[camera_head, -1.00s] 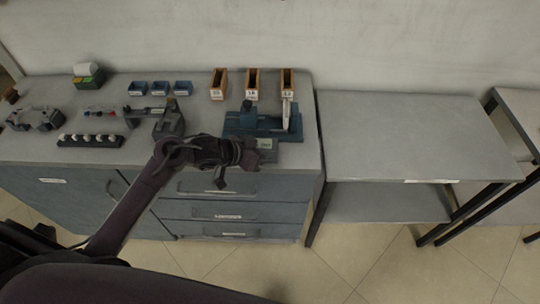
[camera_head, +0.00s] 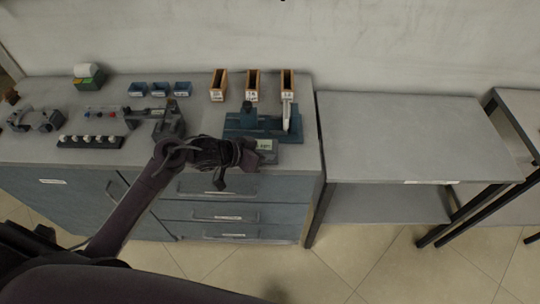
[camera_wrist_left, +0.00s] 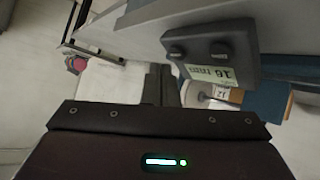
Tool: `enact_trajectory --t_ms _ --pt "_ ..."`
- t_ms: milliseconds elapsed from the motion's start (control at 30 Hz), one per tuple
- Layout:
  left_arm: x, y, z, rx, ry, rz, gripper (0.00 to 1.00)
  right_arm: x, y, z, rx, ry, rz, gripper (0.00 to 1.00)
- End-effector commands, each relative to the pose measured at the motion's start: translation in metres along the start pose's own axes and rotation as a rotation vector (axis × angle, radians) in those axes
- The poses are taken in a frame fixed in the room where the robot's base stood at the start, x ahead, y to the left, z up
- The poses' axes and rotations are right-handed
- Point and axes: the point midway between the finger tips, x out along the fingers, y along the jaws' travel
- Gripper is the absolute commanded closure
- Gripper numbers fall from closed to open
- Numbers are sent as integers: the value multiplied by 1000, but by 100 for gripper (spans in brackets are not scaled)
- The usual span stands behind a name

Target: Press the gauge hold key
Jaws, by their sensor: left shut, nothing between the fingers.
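The gauge is a small dark box with a pale readout (camera_head: 266,145) at the front of a teal fixture (camera_head: 236,132) on the cabinet top. In the left wrist view the gauge box (camera_wrist_left: 232,52) shows large and turned around, with a pale display and two dark round keys, one on the left (camera_wrist_left: 177,52) and one on the right (camera_wrist_left: 220,49). I cannot tell which key is hold. My left gripper (camera_head: 254,158) is shut and empty, just in front of the gauge box. Its fingertips (camera_wrist_left: 161,80) appear beside the box, apart from the keys. My right gripper is not in view.
Wooden bins (camera_head: 252,86) and blue trays (camera_head: 160,89) stand along the back. A dark strip with white knobs (camera_head: 90,142) and other devices (camera_head: 36,118) lie to the left. A bare grey table (camera_head: 405,140) stands to the right of the cabinet.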

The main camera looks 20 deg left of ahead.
Motion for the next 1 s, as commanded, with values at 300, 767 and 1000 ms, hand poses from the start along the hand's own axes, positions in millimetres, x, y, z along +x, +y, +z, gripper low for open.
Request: enact_trajectory --t_ms 300,767,1000 --pt "0 0 0 0 0 0 100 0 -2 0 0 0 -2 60" --pt "0 0 0 0 0 0 100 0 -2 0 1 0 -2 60" --pt "5 -4 4 0 -1 0 100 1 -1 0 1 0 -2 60"
